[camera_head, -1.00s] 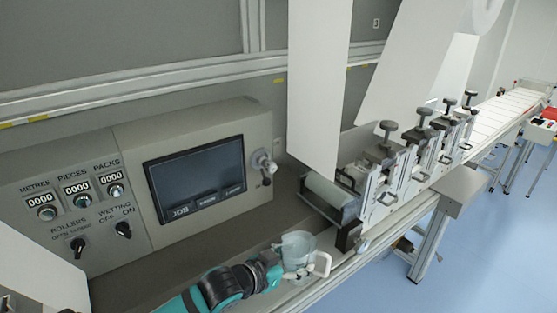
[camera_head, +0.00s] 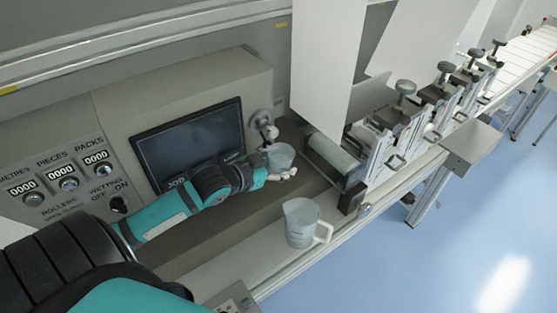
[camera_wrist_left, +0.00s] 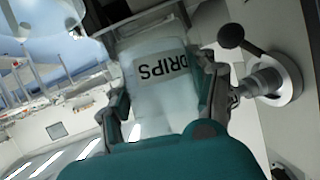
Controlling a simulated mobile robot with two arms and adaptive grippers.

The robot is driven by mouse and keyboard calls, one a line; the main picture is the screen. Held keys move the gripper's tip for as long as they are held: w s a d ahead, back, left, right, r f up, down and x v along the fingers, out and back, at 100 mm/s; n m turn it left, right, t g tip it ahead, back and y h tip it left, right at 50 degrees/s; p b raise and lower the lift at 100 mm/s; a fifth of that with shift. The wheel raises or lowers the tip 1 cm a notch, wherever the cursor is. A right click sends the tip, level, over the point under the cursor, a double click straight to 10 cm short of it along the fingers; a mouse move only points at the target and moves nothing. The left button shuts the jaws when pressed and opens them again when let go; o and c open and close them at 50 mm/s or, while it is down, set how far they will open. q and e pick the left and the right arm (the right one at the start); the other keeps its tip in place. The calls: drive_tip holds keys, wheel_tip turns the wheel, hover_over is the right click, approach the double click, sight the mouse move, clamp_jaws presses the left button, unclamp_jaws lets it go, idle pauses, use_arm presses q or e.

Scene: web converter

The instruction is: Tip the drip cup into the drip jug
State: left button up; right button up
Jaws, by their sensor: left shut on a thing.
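The drip cup (camera_head: 280,157) is a small pale translucent cup, roughly upright, close by the valve on the console's right side. My left gripper (camera_head: 279,170) is shut on it. In the left wrist view the cup (camera_wrist_left: 160,85) shows the word DRIPS and sits between the two fingers (camera_wrist_left: 165,105). I cannot tell what is inside it. The drip jug (camera_head: 301,224), a larger pale jug with a white handle at its right, stands upright on the ledge, below and apart from the cup. My right gripper is not in view.
The valve (camera_head: 263,122) juts out next to the cup; it also shows in the left wrist view (camera_wrist_left: 270,80). A screen (camera_head: 192,140) is behind my left arm. A roller (camera_head: 333,158) and clamped units stand to the right. The ledge left of the jug looks clear.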

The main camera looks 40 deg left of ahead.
use_arm(q)
drive_tip(key=shift+d+f+m+y, duration=0.3)
drive_tip(key=shift+m+y, duration=0.1)
drive_tip(key=shift+s+d+f+m, duration=0.1)
drive_tip(key=shift+d+f+m, duration=0.1)
drive_tip(key=shift+f+m, duration=0.15)
drive_tip(key=shift+d+f+m+t+y, duration=0.2)
drive_tip(key=shift+f+m+t+y, duration=0.05)
drive_tip(key=shift+m+t+y, duration=0.1)
drive_tip(key=shift+s+d+f+m+y+b, duration=0.1)
drive_tip(key=shift+d+f+m+y+b, duration=0.2)
drive_tip(key=shift+b, duration=0.6)
drive_tip(key=shift+d+f+m+b, duration=0.3)
drive_tip(key=shift+f+m+b, duration=0.2)
drive_tip(key=shift+b, duration=0.75)
drive_tip(key=shift+a+f+m+t+y+b, duration=0.1)
drive_tip(key=shift+f+m+t+y+b, duration=0.25)
drive_tip(key=shift+b, duration=0.65)
drive_tip(key=shift+a+f+m+y+b, duration=0.1)
drive_tip(key=shift+f+m+y+b, duration=0.25)
drive_tip(key=shift+b, duration=0.55)
drive_tip(key=shift+m+y+b, duration=0.15)
drive_tip(key=shift+m+b, duration=0.35)
drive_tip(key=shift+b, duration=0.35)
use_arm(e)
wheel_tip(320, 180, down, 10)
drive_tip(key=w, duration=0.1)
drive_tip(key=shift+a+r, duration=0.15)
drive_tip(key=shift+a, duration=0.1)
